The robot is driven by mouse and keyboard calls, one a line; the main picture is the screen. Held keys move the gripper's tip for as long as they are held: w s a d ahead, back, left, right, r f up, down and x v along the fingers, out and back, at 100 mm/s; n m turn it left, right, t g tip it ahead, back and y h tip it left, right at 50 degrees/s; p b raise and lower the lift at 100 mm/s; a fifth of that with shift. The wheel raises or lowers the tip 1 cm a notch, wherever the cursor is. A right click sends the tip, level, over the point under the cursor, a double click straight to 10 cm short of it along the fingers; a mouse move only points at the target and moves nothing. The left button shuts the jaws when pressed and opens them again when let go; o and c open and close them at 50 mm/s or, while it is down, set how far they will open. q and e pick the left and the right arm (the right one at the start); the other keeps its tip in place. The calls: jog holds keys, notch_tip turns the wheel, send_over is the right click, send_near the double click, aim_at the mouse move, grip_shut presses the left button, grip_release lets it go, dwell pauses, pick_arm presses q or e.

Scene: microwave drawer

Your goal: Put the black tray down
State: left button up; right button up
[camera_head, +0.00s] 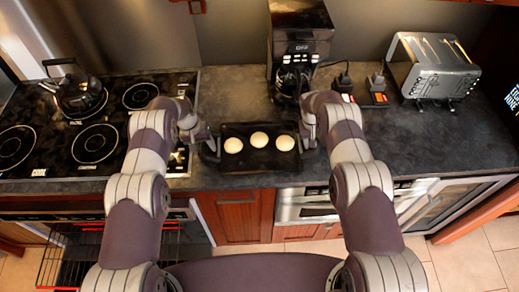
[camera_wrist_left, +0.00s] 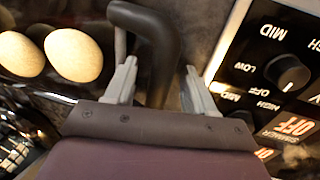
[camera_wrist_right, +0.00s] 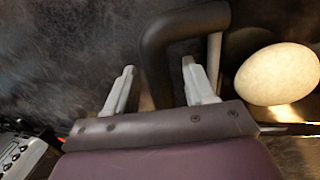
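The black tray (camera_head: 258,162) is level on or just over the dark counter near its front edge; the exact contact is hard to see. Several pale round items lie on it, including the middle one (camera_head: 259,140). My left gripper (camera_head: 209,143) is at the tray's left end, and my right gripper (camera_head: 309,138) is at its right end. In the left wrist view a dark handle (camera_wrist_left: 162,62) stands between parted fingers, with slim gaps. In the right wrist view another handle (camera_wrist_right: 160,65) stands likewise between parted fingers.
A stove (camera_head: 60,150) with a kettle (camera_head: 80,95) is at left, its knobs close to my left gripper. A coffee maker (camera_head: 299,45) stands behind the tray. A toaster (camera_head: 435,68) is at back right. The counter right of my right arm (camera_head: 440,135) is clear.

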jog(key=shift+r, duration=0.3)
pick_arm(q)
notch_tip(320, 180, up, 12)
jog(key=a, duration=0.2)
jog(key=shift+a, duration=0.15)
pick_arm(e)
notch_tip(320, 180, up, 11)
jog(key=a, duration=0.2)
jog(key=shift+a, duration=0.15)
pick_arm(q)
jog(key=shift+f, duration=0.1)
pick_arm(e)
jog(key=shift+r, duration=0.1)
